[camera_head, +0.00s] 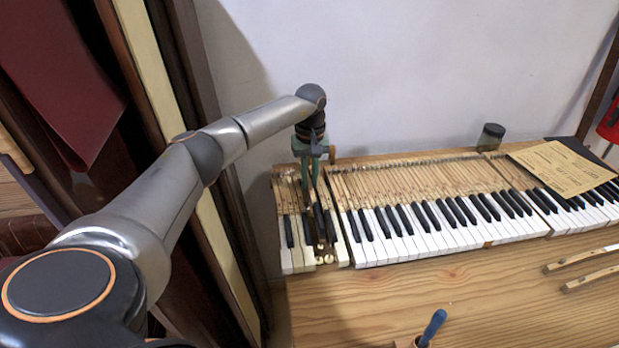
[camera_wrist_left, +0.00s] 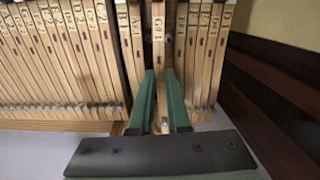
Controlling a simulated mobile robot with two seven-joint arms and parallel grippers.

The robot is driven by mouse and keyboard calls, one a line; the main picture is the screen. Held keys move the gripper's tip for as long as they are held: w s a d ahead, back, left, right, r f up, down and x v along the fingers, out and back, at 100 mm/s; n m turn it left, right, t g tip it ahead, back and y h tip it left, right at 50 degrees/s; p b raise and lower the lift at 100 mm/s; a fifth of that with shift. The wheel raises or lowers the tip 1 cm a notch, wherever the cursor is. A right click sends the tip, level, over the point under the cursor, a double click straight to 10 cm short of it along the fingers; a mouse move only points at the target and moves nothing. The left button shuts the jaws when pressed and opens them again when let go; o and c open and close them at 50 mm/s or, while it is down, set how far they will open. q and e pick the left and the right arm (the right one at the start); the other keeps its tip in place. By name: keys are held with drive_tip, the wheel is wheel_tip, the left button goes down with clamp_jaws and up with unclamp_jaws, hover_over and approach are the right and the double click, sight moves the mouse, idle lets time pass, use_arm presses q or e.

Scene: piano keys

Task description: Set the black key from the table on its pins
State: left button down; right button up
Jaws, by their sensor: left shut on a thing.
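My left gripper (camera_head: 312,182), with green fingers, reaches down over the left end of the piano keyboard. In the left wrist view its fingers (camera_wrist_left: 162,85) are shut on a wooden key stick marked G#1 (camera_wrist_left: 158,35), taken to be the black key. The stick lies between neighbouring key sticks, lengthwise with them. In the head view several black keys stand close together below the gripper, and I cannot tell which is the held one's front. Round brass-coloured pin spots (camera_head: 325,258) show in the gap there. Whether the key sits on its pins is hidden.
The keyboard (camera_head: 420,238) runs right along the wooden table (camera_head: 430,300). A paper sheet (camera_head: 562,167) lies over its right part. A dark jar (camera_head: 491,137) stands behind. Loose wooden sticks (camera_head: 582,259) lie at right, and a blue-handled tool (camera_head: 433,326) is at the front.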

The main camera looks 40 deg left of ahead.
use_arm(q)
drive_tip(key=shift+f+b, duration=0.5)
drive_tip(key=shift+f, duration=0.3)
idle(0.4)
drive_tip(key=c, duration=1.2)
unclamp_jaws()
drive_tip(key=shift+r, duration=0.15)
drive_tip(key=shift+r+p, duration=0.9)
drive_tip(key=shift+r, duration=0.1)
drive_tip(key=o, duration=0.5)
